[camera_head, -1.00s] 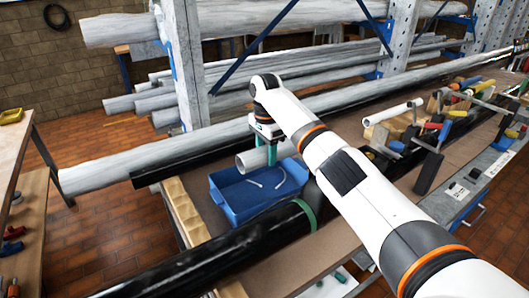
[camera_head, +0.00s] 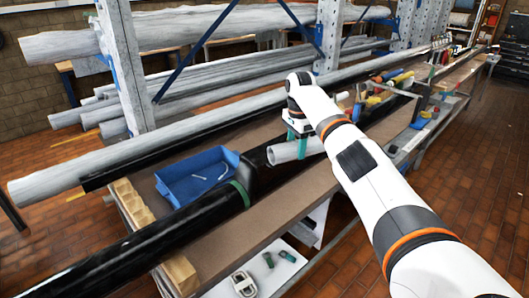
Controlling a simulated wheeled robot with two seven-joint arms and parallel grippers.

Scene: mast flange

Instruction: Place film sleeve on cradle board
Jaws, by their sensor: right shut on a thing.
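My right gripper (camera_head: 297,143) has teal fingers and is shut on a pale grey tube, which looks like the film sleeve (camera_head: 284,153). The sleeve lies roughly level in the jaws, above the bench and right of the blue bin. Its right part is partly covered by the fingers. I cannot make out the cradle board for certain; my right arm covers part of the bench beyond the gripper. My left gripper is not in view.
A blue bin (camera_head: 165,190) with small pale pieces stands on the bench. A long black pipe (camera_head: 150,240) with a green band runs along the bench. Grey pipes (camera_head: 190,122) and rack posts stand behind. Clamps and tools (camera_head: 393,77) crowd the bench's far end.

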